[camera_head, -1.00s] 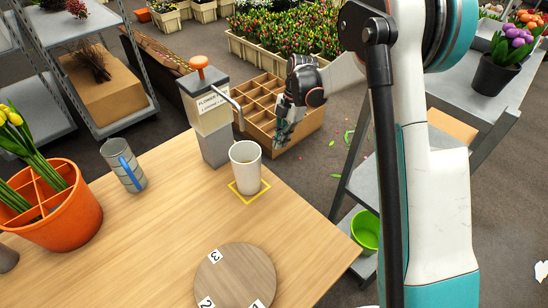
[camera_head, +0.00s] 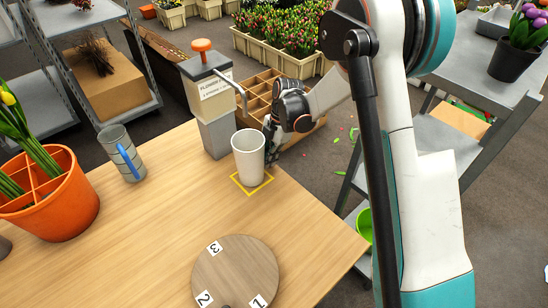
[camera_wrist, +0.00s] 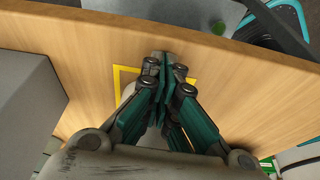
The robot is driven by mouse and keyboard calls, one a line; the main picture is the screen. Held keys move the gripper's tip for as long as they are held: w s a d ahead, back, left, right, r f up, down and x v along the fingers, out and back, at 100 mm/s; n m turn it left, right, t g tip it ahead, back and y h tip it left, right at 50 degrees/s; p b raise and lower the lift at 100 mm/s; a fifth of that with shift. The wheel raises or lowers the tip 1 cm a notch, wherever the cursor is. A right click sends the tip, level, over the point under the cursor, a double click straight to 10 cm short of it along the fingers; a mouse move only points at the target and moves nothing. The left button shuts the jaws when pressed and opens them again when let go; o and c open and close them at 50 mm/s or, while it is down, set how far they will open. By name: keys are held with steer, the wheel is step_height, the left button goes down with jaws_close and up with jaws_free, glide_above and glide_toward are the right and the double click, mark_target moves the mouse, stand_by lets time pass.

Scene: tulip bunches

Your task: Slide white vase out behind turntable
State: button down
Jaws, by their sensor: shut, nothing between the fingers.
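The white vase (camera_head: 249,160) stands upright on a yellow square outline (camera_head: 238,184) near the table's far right edge. The round wooden turntable (camera_head: 237,262), with number labels 1, 2 and 3, lies nearer the front of the table. My gripper (camera_head: 270,147) is just behind and right of the vase, partly hidden by it; I cannot tell whether they touch. In the wrist view my gripper (camera_wrist: 166,72) is shut and empty, its fingers together over the yellow outline (camera_wrist: 119,73). The fingers hide most of the vase there.
A grey dispenser (camera_head: 215,135) with an orange knob stands just left of the vase. A grey cup (camera_head: 121,153) with a blue handle and an orange divided pot (camera_head: 62,215) are at left. The wood between vase and turntable is clear. A divided crate (camera_head: 262,88) is beyond the table.

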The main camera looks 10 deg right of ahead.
mark_target(259, 134)
steer(key=s+a, duration=0.1)
steer(key=a, duration=0.1)
steer(key=s+a, duration=0.1)
steer(key=a, duration=0.1)
steer(key=s+a, duration=0.2)
steer(key=shift+a, duration=0.1)
steer(key=shift+w+r, duration=0.1)
stand_by(0.4)
steer(key=v, duration=1.2)
